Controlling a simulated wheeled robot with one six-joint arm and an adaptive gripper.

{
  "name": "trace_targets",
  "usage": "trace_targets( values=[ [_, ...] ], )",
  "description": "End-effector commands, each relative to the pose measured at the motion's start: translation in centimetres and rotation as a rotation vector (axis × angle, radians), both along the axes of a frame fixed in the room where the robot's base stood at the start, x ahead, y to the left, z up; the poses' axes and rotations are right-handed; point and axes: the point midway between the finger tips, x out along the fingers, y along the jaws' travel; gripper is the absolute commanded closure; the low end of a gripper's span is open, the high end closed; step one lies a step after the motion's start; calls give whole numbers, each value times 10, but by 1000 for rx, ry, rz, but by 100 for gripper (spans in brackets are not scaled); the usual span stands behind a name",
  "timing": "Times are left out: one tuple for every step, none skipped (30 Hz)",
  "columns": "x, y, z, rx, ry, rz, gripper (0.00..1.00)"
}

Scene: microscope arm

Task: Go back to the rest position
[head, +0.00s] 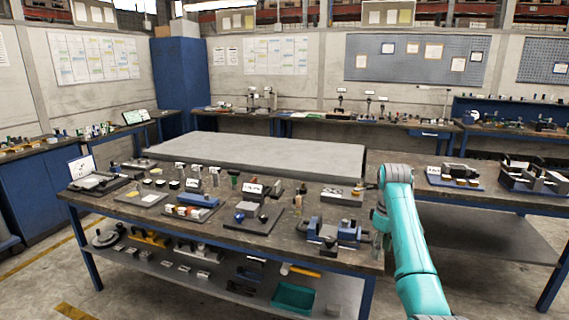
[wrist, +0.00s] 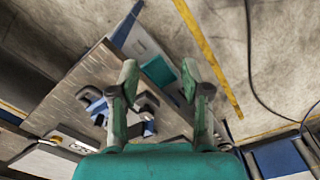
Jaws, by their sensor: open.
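My gripper (wrist: 159,78) is open in the wrist view, its two fingers well apart with nothing between them. It hangs over the right end of the workbench (wrist: 84,75). In the head view my teal arm rises at the right and bends down at that end of the workbench (head: 150,212); the gripper (head: 380,236) is small there and partly hidden by the arm. A blue and grey vise (head: 333,235) stands on the bench just left of it. The vise also shows in the wrist view (wrist: 97,104), left of the fingers.
Several small tools, bottles and trays cover the bench. A teal bin (head: 295,298) sits on the lower shelf. A second bench (head: 480,200) with a blue tray (head: 455,183) stands to the right. A large grey slab (head: 260,153) lies behind. Bare floor with a yellow line (wrist: 208,55) shows beside the bench.

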Motion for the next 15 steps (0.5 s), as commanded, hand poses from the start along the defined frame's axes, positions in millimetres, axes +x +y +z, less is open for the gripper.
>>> trace_targets(
  values=[
    [0,1,-7,-1,-4,-2,53],
    [0,1,-11,-1,-8,-4,53],
    [0,1,-15,-2,-13,-6,53],
    [-1,2,-20,-2,-15,-8,53],
    [-1,2,-24,-2,-20,-10,53],
    [-1,2,-30,-3,-25,-12,53],
    [-1,3,-35,-3,-30,-15,53],
    [-2,3,-41,-3,-34,-17,53],
    [-2,4,-48,-4,-40,-21,53],
    [-3,4,-54,-4,-48,-24,53],
    [-3,5,-61,-6,-53,-28,53],
    [-4,6,-70,-5,-61,-32,53],
    [-5,6,-77,-6,-68,-35,53],
    [-6,7,-85,-6,-75,-39,53],
    [-8,8,-96,-7,-85,-44,53]
  ],
)
